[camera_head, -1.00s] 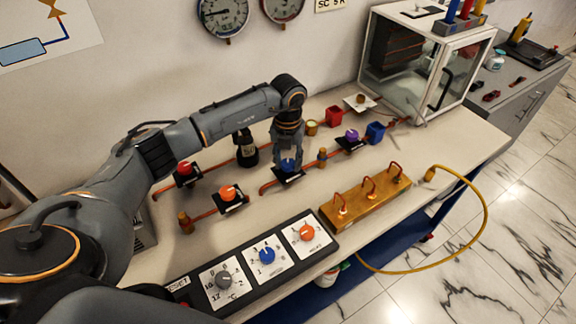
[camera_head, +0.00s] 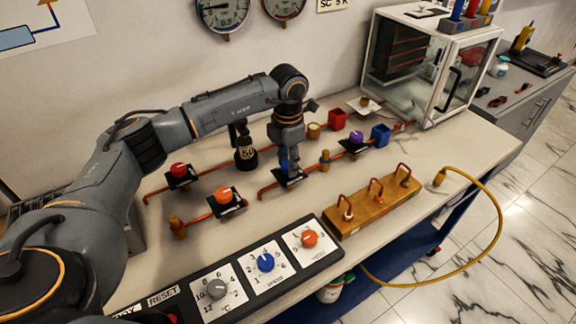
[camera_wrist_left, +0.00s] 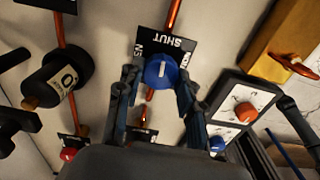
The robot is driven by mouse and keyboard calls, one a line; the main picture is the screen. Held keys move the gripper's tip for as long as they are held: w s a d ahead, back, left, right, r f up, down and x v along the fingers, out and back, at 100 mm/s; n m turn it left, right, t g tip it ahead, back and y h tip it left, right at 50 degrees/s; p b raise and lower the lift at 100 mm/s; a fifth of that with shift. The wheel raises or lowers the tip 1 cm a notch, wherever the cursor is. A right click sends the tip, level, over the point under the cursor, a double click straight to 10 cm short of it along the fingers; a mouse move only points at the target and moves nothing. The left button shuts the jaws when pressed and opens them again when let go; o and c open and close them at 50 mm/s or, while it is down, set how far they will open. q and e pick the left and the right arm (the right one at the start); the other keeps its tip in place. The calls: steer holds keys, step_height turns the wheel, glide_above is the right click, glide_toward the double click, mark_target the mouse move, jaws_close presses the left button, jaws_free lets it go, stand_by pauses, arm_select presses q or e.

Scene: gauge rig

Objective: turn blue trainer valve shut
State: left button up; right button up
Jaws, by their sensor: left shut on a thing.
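The blue trainer valve is a round blue knob with a white line, seen in the left wrist view (camera_wrist_left: 161,71). It sits on a black plate (camera_wrist_left: 178,42) with the word SHUT; the line runs roughly up and down in that view, with SHUT above the knob. My left gripper (camera_head: 289,172) points down over this valve in the head view and hides most of the knob. In the wrist view its fingers stand on either side of the knob, shut on it. My right gripper is not in view.
Red (camera_head: 179,170), orange (camera_head: 223,195) and purple (camera_head: 355,138) valves stand nearby on copper pipes. A brass block (camera_head: 372,208) with copper loops and a dial panel (camera_head: 283,262) lie in front.

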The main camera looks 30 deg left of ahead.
arm_select(q)
steer(key=shift+m, duration=0.6)
steer(key=shift+b, duration=0.3)
steer(key=o, duration=1.2)
step_height(320, 180, up, 12)
steer(key=shift+r, duration=0.1)
